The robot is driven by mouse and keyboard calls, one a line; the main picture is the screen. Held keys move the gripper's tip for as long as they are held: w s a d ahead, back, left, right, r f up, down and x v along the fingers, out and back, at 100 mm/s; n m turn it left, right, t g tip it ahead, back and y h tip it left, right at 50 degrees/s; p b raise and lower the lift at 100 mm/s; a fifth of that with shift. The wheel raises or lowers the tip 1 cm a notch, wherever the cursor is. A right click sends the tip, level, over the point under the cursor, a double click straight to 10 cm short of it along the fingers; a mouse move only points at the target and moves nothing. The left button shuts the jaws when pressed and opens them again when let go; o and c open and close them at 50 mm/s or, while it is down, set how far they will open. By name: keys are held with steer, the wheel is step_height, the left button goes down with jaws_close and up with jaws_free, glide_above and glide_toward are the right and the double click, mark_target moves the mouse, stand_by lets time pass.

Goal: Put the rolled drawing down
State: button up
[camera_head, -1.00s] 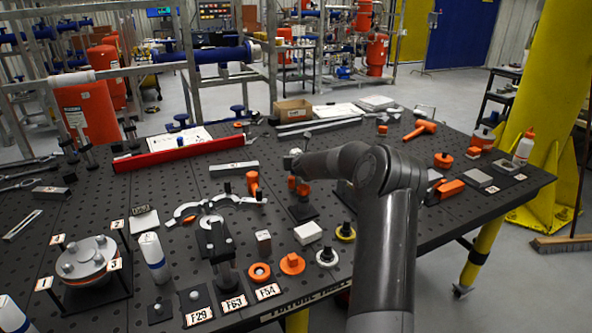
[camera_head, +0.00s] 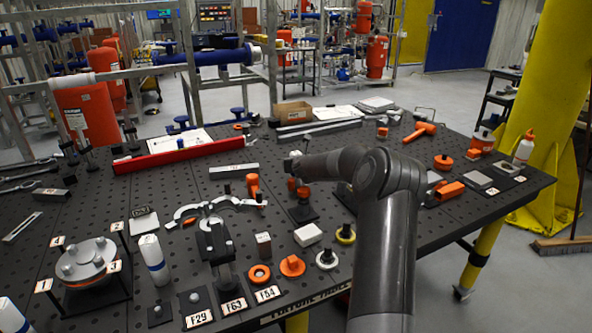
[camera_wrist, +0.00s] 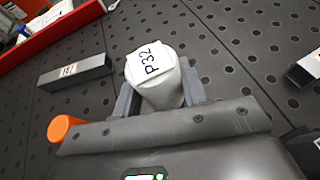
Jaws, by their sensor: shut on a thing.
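The rolled drawing (camera_wrist: 154,72) is a white roll with a P32 label on its end, in the middle of the wrist view. My gripper (camera_wrist: 160,95) has its two grey fingers on either side of the roll and is shut on it. The roll's lower part is hidden by the hand, and I cannot tell whether it touches the table. In the head view my arm reaches over the middle of the dark perforated table (camera_head: 110,205); the gripper and roll cannot be made out clearly there.
A grey bar (camera_wrist: 75,72) and an orange-capped thing (camera_wrist: 66,128) lie near the roll. A red channel (camera_head: 180,155) lies behind. Clamps (camera_head: 215,207), a flanged part (camera_head: 87,260) and orange pieces (camera_head: 292,266) crowd the front. Bare table shows between the grey bar and roll.

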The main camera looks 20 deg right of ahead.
steer(key=shift+r, duration=0.1)
step_height(320, 180, up, 10)
steer(key=shift+f, duration=0.25)
steer(key=shift+r, duration=0.2)
steer(key=shift+a, duration=0.35)
steer(key=s+a+r+n+y, duration=0.2)
steer(key=a+n+y, duration=0.25)
steer(key=a, duration=3.85)
steer(key=w+a+f, duration=0.2)
steer(key=a+f, duration=0.8)
steer(key=a, duration=0.1)
steer(key=shift+w+f, duration=0.3)
steer(key=shift+w, duration=0.05)
steer(key=shift+y, duration=0.25)
